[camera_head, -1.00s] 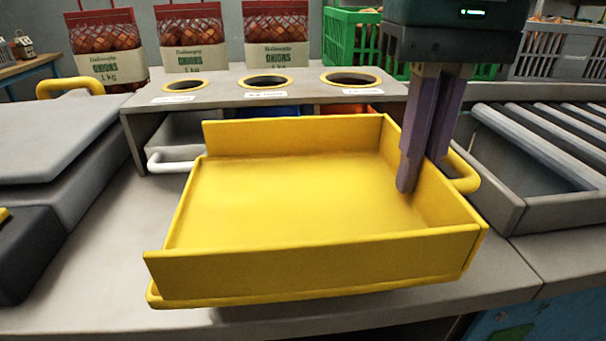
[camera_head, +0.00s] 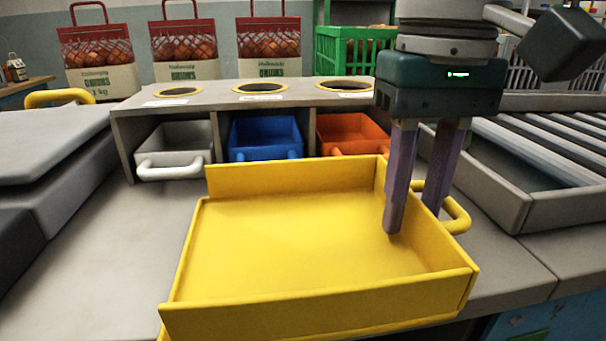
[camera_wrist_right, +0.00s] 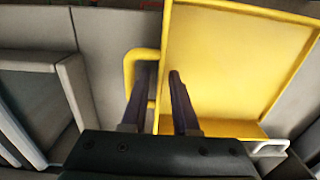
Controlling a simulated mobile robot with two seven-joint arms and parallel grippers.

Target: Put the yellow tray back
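The yellow tray (camera_head: 300,245) is empty and lies in front of the bin rack, apparently on the grey counter. Its front reaches the counter's near edge. It has a low left side and a loop handle (camera_head: 458,214) on its right side. My right gripper (camera_head: 412,220) is at the tray's right wall, fingers pointing down and spread apart, one inside the tray and one outside by the handle. The wrist view shows the two fingers (camera_wrist_right: 158,85) on either side of the tray's yellow wall, with a gap between them. My left gripper is out of view.
Behind the tray, a rack (camera_head: 220,90) holds a white bin (camera_head: 180,142), a blue bin (camera_head: 265,135) and an orange bin (camera_head: 350,133). A roller conveyor (camera_head: 540,150) is at right. A grey slab (camera_head: 50,145) is at left. Onion sacks (camera_head: 270,45) stand behind.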

